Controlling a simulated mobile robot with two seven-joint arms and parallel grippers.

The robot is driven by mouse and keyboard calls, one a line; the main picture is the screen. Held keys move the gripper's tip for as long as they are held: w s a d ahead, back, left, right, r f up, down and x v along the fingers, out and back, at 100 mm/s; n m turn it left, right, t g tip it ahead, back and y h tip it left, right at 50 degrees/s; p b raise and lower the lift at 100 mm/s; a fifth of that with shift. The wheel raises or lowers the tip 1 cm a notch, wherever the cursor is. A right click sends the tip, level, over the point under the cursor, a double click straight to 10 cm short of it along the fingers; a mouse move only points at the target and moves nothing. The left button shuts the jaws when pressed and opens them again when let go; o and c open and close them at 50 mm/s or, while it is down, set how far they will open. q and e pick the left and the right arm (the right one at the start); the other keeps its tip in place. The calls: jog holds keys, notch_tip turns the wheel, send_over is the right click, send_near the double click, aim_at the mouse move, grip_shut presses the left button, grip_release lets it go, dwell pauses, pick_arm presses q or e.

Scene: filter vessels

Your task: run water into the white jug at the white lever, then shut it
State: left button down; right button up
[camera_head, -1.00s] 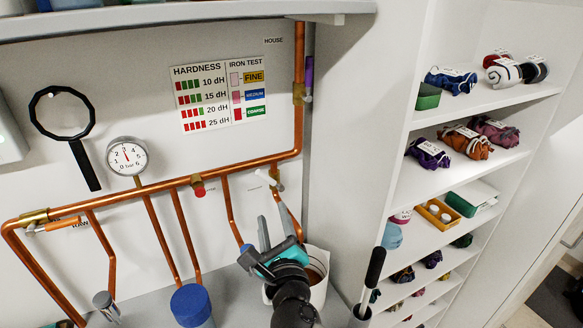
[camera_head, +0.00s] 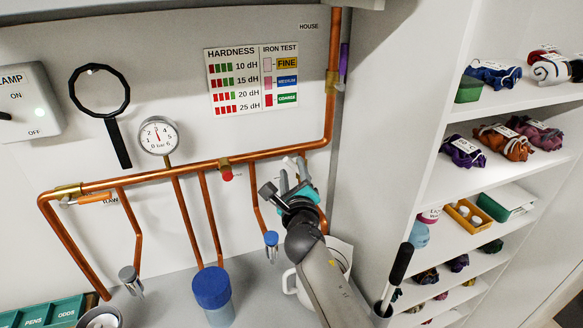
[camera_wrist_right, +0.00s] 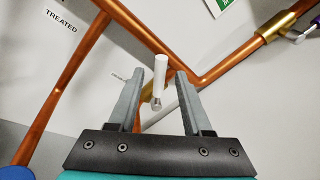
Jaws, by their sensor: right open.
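The white lever (camera_head: 290,164) sits on the copper pipe, below the corner where the pipe turns up. In the right wrist view the white lever (camera_wrist_right: 159,80) stands between the two fingers, with a gap on each side. My right gripper (camera_head: 286,182) is open around it and holds nothing; it also shows in the wrist view (camera_wrist_right: 159,92). The white jug (camera_head: 341,251) stands on the counter below, largely hidden behind my right forearm, with its handle (camera_head: 288,283) showing at left. My left gripper is out of view.
A blue-lidded vessel (camera_head: 212,289) and a small blue-capped tap outlet (camera_head: 271,240) are left of my arm. A dark-handled tool in a grey holder (camera_head: 381,311) stands close on the right. Shelves with bundles (camera_head: 502,142) fill the right side.

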aim_at(292, 166)
jog(key=shift+w+a+b, duration=0.1)
jog(key=shift+w+b, duration=0.4)
jog(key=shift+w, duration=1.05)
grip_shut()
dwell(0.4)
